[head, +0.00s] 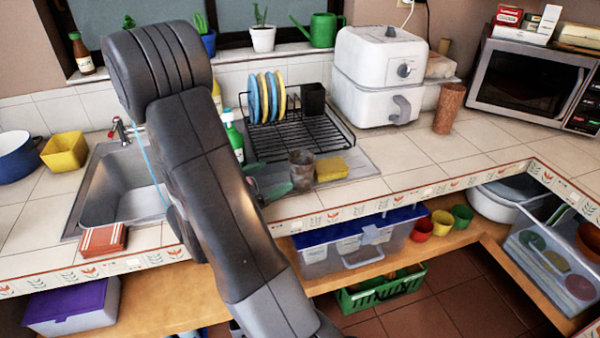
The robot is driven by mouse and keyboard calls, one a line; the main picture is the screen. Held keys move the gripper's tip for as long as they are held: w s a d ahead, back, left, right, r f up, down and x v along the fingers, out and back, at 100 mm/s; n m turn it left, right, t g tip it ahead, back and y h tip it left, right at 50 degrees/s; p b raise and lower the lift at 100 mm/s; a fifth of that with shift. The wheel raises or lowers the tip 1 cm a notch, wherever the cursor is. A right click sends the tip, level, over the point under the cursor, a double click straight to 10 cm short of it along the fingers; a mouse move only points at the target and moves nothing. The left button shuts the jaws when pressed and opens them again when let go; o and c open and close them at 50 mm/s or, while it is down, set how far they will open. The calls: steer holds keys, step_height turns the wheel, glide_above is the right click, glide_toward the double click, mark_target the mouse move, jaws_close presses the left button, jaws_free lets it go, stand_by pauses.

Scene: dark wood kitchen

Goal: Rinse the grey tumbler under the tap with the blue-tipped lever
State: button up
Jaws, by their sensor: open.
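The grey tumbler (302,170) stands upright on the counter right of the sink, mottled grey-brown, beside a yellow sponge. My gripper (268,181) is partly hidden behind my arm. Its green fingertips show just left of the tumbler, open, with nothing seen between them; I cannot tell whether they touch it. The metal sink (118,188) is at the left. A tap lever with a red tip (116,122) shows at its back edge. A thin light-blue line (150,160) slants down over the sink, perhaps water. No blue-tipped lever is visible; my arm covers part of that area.
A yellow sponge (331,168) lies right of the tumbler. The black dish rack (305,135) with plates stands behind it. A green bottle (234,136) is close behind my arm. A brown stack (103,239) sits at the sink's front.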

mark_target(311, 156)
steer(key=shift+p+x, duration=1.1)
steer(key=shift+x, duration=5.1)
steer(key=shift+s+r, duration=0.1)
steer(key=c, duration=1.1)
steer(key=shift+c, duration=0.2)
